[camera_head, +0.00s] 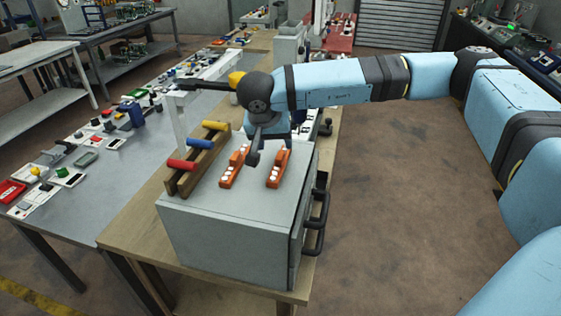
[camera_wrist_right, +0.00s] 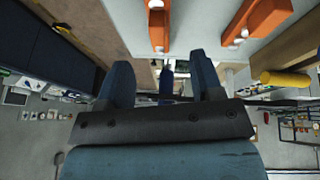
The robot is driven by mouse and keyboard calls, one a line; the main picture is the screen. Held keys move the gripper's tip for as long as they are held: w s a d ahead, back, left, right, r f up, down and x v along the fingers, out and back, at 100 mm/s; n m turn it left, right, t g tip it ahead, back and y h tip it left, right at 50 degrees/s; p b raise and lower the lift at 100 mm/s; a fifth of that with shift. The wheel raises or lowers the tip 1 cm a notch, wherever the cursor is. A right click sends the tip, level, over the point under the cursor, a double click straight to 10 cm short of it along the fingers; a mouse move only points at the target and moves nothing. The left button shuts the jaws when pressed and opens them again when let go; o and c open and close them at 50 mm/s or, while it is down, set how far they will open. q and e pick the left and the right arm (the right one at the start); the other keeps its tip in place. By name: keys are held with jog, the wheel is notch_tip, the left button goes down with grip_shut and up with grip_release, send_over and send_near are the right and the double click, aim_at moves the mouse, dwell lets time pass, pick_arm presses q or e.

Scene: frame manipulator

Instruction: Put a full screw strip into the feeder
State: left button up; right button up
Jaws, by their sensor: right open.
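Two orange screw strips with white tips lie on the grey box (camera_head: 225,235), a left one (camera_head: 233,172) and a right one (camera_head: 279,170). Two orange strips also show at the top of the right wrist view, at the middle (camera_wrist_right: 158,28) and to the right (camera_wrist_right: 262,20). My right gripper (camera_head: 264,150) hangs at the far part of the box top, close to the strips. Its two fingers (camera_wrist_right: 163,75) are apart with nothing between them. I cannot tell which thing is the feeder. My left gripper is not in view.
A wooden rack (camera_head: 185,182) with red, blue and yellow handles stands along the box's left edge. A white post (camera_head: 179,122) rises behind it. Dark handles (camera_head: 318,222) stick out on the box's right side. A cluttered grey table (camera_head: 100,180) stands left. Open floor lies right.

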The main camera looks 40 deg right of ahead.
aim_at(278, 154)
jog(key=p+x, duration=0.2)
jog(key=x, duration=0.3)
jog(key=shift+f, duration=0.3)
jog(key=shift+w+d+f, duration=0.1)
jog(key=shift+d+f, duration=0.05)
jog(key=shift+f, duration=0.35)
jog(key=c, duration=1.1)
jog(key=shift+r, duration=0.15)
grip_shut()
